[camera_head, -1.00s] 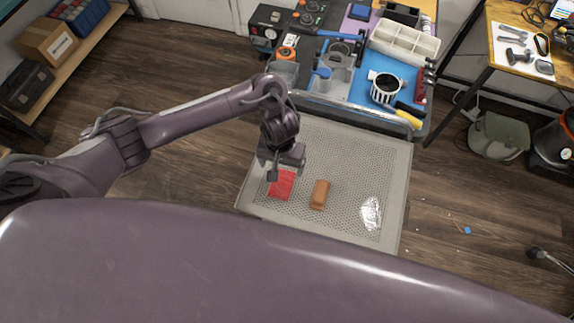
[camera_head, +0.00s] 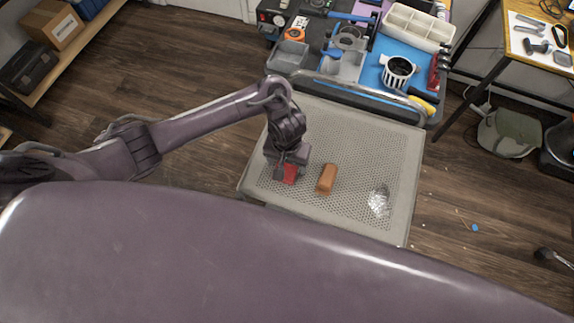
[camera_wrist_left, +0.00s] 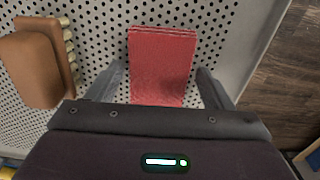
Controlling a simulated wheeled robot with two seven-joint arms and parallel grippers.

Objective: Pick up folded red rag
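The folded red rag (camera_head: 290,174) lies on the perforated grey tray (camera_head: 400,150), near its left side. In the left wrist view the rag (camera_wrist_left: 160,65) is a flat layered rectangle. My left gripper (camera_head: 286,172) is directly over the rag in the head view and hides part of it. In the left wrist view my left gripper (camera_wrist_left: 163,85) is open, with one finger on each side of the rag and a gap between each finger and the cloth. I cannot tell how high the fingertips are above the tray. My right gripper is not in view.
A brown wooden brush (camera_head: 327,179) lies just right of the rag, its bristles showing in the left wrist view (camera_wrist_left: 68,45). A crumpled shiny piece (camera_head: 379,202) lies farther right on the tray. Behind stands a tool-laden cart top with a striped mug (camera_head: 398,71).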

